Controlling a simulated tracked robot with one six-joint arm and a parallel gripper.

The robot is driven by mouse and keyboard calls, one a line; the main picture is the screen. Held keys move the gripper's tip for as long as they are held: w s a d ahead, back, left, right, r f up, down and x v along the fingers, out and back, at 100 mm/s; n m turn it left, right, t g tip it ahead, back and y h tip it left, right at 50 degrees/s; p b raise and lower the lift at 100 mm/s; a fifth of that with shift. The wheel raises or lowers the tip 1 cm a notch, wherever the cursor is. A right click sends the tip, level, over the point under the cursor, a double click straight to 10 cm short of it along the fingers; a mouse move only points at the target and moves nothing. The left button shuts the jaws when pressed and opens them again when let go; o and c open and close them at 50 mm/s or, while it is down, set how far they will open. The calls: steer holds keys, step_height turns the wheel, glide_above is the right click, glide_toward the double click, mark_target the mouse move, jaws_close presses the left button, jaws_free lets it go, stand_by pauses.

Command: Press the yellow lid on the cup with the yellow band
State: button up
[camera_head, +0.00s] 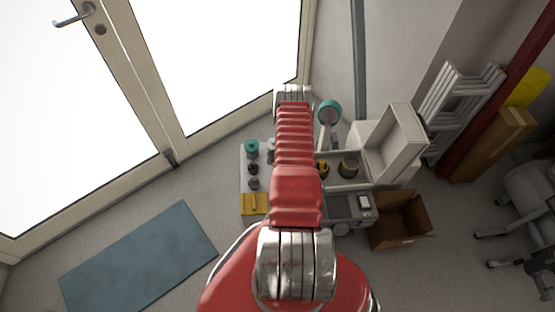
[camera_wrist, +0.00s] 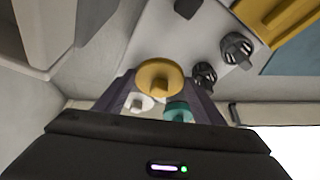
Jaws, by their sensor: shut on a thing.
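In the wrist view the round yellow lid (camera_wrist: 160,78), with a small raised grip, sits between the two dark fingers of my gripper (camera_wrist: 158,92), which is shut on it. In the head view my red arm hides the gripper. A small dark thing with yellow on it (camera_head: 322,168) shows just right of my arm; it looks like the cup with the yellow band, but is too small to be sure. I cannot make out this cup in the wrist view, and no contact between lid and cup is visible.
On the right are a tan-rimmed dark cup (camera_head: 349,167), a white bin (camera_head: 390,145), a grey device (camera_head: 345,207) and a cardboard box (camera_head: 400,220).

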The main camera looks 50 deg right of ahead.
steer(key=w+a+r+n+y, duration=0.1)
steer(key=w+a+r+n, duration=0.1)
steer(key=w+a+r, duration=1.05)
steer(key=w+a+r+n, duration=0.1)
steer(key=w+a+r, duration=0.75)
steer(key=r, duration=0.65)
steer(key=s+a+r+n, duration=0.1)
steer(key=s+a+r, duration=0.2)
steer(key=a+r, duration=1)
steer(key=s+a+r+n+y, duration=0.1)
steer(key=s+a+r, duration=0.2)
steer(key=a+r, duration=1)
steer(key=a, duration=0.2)
steer(key=shift+a+r, duration=0.2)
steer(key=shift+a, duration=0.15)
steer(key=shift+s, duration=0.2)
